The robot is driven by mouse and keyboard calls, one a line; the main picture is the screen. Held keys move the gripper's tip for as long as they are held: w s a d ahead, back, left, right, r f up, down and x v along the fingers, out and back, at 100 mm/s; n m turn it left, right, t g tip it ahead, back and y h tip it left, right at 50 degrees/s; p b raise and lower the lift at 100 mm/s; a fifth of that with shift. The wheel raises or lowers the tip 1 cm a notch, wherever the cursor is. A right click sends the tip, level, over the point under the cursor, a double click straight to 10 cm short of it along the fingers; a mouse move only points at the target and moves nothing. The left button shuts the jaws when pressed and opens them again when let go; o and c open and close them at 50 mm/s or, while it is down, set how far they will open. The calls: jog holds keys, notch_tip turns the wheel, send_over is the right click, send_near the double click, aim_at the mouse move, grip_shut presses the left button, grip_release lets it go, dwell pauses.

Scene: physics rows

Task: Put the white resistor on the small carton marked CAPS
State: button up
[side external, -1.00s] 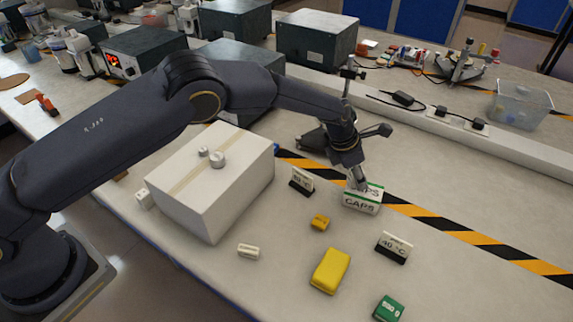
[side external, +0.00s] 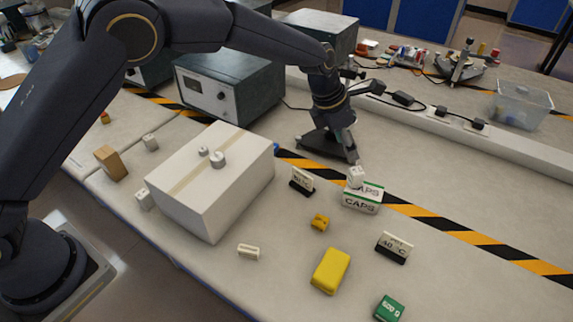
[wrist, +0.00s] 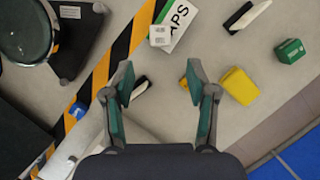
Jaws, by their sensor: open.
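The small carton marked CAPS (side external: 361,203) lies on the bench, white with green edges; the wrist view shows it at the top (wrist: 181,22). A small white block, seemingly the white resistor (side external: 355,177), rests on the carton near its left end; it also shows in the wrist view (wrist: 160,36). My gripper (side external: 350,158) is above and behind the carton, apart from the block. In the wrist view its two fingers (wrist: 160,82) are spread wide with nothing between them.
A large white box (side external: 215,185) stands to the left. A yellow block (side external: 330,271), a green block (side external: 389,308), a small orange piece (side external: 320,222) and label stands (side external: 394,247) lie in front.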

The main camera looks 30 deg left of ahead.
jog(key=s+a+r+m+t, duration=0.1)
jog(key=s+a+r+m, duration=1.25)
jog(key=a+r, duration=0.4)
jog(key=s+a+m+y, duration=0.1)
jog(key=s+a+m, duration=0.2)
jog(key=s, duration=0.3)
jog(key=s+a+f+m+t+y, duration=0.1)
jog(key=s+a+m, duration=0.2)
jog(key=s+m, duration=0.3)
jog(key=s+a+m+y, duration=0.1)
jog(key=s+a+m, duration=0.2)
jog(key=s, duration=0.5)
jog(key=shift+a+f+m, duration=0.25)
jog(key=shift+a+m, duration=0.15)
jog(key=shift+m, duration=0.35)
jog(key=shift+o, duration=0.2)
